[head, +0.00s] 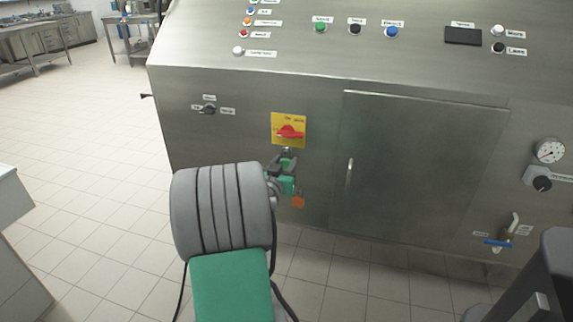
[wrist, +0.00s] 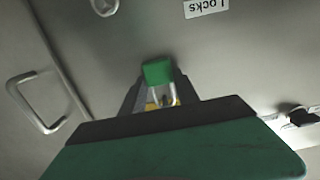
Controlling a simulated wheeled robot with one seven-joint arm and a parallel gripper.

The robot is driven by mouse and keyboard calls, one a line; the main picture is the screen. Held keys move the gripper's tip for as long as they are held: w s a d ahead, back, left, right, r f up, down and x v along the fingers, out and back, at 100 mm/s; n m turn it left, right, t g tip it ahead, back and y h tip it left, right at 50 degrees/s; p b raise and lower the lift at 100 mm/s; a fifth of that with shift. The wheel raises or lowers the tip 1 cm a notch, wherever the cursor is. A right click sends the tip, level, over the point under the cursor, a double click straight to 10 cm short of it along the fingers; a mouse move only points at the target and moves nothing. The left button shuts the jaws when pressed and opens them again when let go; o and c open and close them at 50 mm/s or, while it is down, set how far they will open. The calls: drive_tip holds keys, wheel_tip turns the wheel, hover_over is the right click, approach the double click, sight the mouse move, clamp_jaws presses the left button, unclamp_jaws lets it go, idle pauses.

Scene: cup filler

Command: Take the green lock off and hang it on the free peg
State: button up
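The green lock (wrist: 157,72) shows in the wrist view between the tips of my gripper (wrist: 158,80). The two dark fingers meet its sides, and I see no gap. Part of its silver shackle seems to show between the fingers, with a bit of yellow. In the head view my gripper (head: 283,172) is just below the yellow plate (head: 275,130) with the red rotary switch (head: 289,132); my arm hides much of that spot. I cannot tell whether the shackle still passes through anything. A round pale peg end (wrist: 104,5) shows near the "Locks" label (wrist: 205,7).
An orange piece (head: 298,202) is on the panel just below my gripper. A cabinet door with a vertical handle (head: 349,172) is to the right, and the handle also shows in the wrist view (wrist: 32,105). A small selector knob (head: 208,109) is to the left.

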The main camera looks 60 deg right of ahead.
clamp_jaws()
idle(0.3)
